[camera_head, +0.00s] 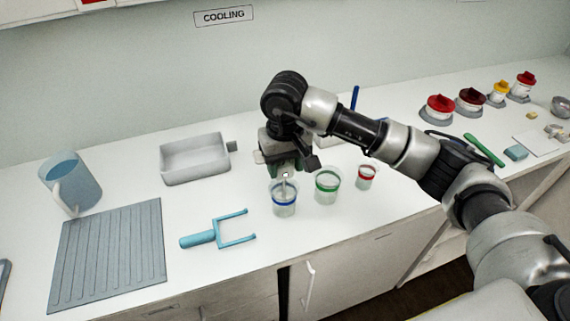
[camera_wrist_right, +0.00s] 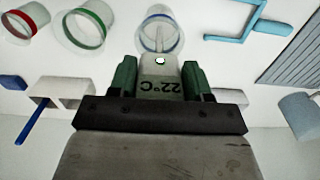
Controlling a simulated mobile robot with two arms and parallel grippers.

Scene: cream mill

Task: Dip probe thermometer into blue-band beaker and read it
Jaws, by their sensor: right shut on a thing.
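The blue-band beaker (camera_head: 284,203) stands on the counter, left of the green-band beaker (camera_head: 327,189) and the red-band beaker (camera_head: 366,177). My right gripper (camera_head: 285,168) is directly above it, shut on the probe thermometer (camera_head: 284,178). The probe points down and its lower part shows within the blue-band beaker; I cannot tell how deep the tip is. In the right wrist view the thermometer (camera_wrist_right: 160,78) sits between the green fingers, its display reading 22°C, upside down, with the blue-band beaker (camera_wrist_right: 160,32) beyond it. My left gripper is not in view.
A light-blue forked tool (camera_head: 215,232) lies in front, left of the beakers. A grey ribbed mat (camera_head: 108,256), a blue-grey jug (camera_head: 75,180) and a white tray (camera_head: 195,160) are on the left. Red-lidded jars (camera_head: 438,107) and a green stick (camera_head: 484,150) are on the right.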

